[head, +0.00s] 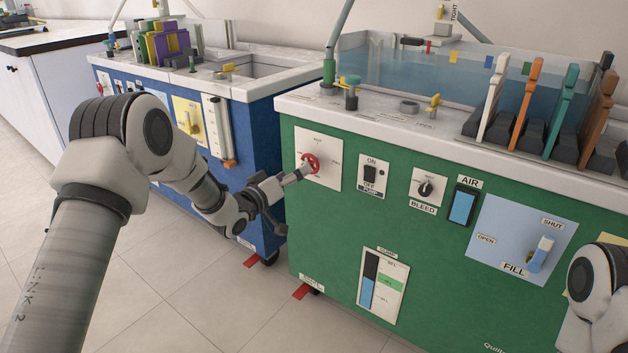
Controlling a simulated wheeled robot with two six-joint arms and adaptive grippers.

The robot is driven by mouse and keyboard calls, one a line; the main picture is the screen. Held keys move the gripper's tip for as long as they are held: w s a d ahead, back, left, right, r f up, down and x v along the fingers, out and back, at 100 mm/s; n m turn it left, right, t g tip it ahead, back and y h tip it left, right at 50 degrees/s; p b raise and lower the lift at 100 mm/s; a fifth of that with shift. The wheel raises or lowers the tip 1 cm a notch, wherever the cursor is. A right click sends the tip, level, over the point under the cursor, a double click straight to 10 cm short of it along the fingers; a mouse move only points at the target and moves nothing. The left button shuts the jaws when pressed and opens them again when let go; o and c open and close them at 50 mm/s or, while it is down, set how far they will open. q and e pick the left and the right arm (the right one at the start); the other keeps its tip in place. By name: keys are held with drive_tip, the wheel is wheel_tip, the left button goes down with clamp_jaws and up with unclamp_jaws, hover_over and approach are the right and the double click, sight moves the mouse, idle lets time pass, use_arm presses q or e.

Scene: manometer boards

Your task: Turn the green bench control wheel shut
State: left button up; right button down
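The green bench (325,235) stands at centre right in the head view. Its control wheel (312,163) is small and red, on a white plate (329,176) at the upper left of the green front. My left gripper (303,172) reaches in from the left, its tip at the wheel's lower left edge, overlapping it in this view. I cannot tell whether it touches or grips the wheel, or how far its fingers are apart. The print around the wheel is too small to read. My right arm (592,280) shows at the right edge; its gripper is out of view.
The green front also carries a pump switch (370,174), a bleed knob (426,188), a blue air switch (463,206) and a fill lever (541,254). A blue bench (257,140) stands close on the left, behind my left arm. Tiled floor is open at lower left.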

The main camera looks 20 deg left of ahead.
sight(313, 162)
use_arm(q)
drive_tip(key=b+x, duration=0.1)
drive_tip(key=x, duration=0.5)
drive_tip(key=shift+w+d+b, duration=0.1)
drive_tip(key=shift+w+b, duration=0.25)
drive_tip(key=c, duration=1.2)
drive_tip(key=shift+o, duration=0.2)
